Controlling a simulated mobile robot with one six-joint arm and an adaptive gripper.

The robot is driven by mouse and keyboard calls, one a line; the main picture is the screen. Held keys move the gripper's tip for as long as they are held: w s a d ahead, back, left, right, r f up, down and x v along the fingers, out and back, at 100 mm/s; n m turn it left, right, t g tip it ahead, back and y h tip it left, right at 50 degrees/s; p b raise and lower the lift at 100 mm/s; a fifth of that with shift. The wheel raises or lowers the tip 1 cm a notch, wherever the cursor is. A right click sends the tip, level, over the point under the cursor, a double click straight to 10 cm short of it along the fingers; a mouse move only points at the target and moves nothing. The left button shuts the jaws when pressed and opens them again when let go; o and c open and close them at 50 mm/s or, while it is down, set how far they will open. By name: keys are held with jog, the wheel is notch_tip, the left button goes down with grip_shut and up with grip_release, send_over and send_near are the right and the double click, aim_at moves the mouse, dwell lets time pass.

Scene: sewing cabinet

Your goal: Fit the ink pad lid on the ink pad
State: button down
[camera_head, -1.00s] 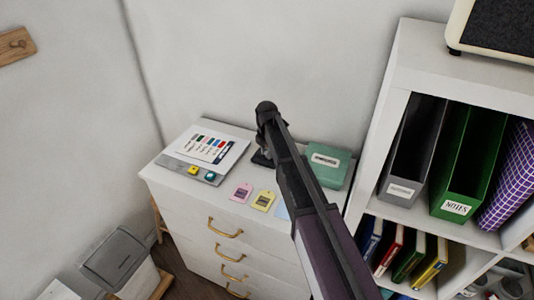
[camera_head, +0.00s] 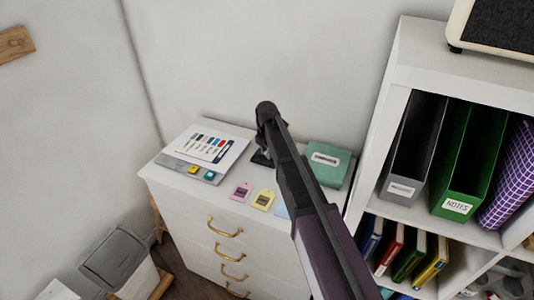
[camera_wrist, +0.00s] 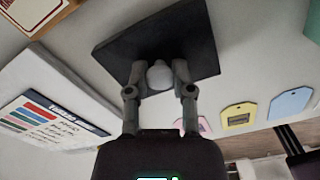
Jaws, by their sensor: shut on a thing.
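The ink pad lid seems to be the dark square plate with a pale rounded knob (camera_wrist: 160,76) in the wrist view. My gripper (camera_wrist: 160,78) is closed around the knob, one finger on each side. In the head view my gripper end hides most of the dark plate (camera_head: 261,159), which is low over the white cabinet top. I cannot tell whether the plate touches anything. I cannot make out the ink pad; it may be hidden under the plate or behind my arm.
Pink (camera_head: 241,191) and yellow (camera_head: 263,200) tags lie at the front. A teal labelled notebook (camera_head: 327,163) lies right. A shelf with binders (camera_head: 465,160) stands further right.

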jog(key=shift+f, duration=0.1)
jog(key=shift+c, duration=2)
grip_release()
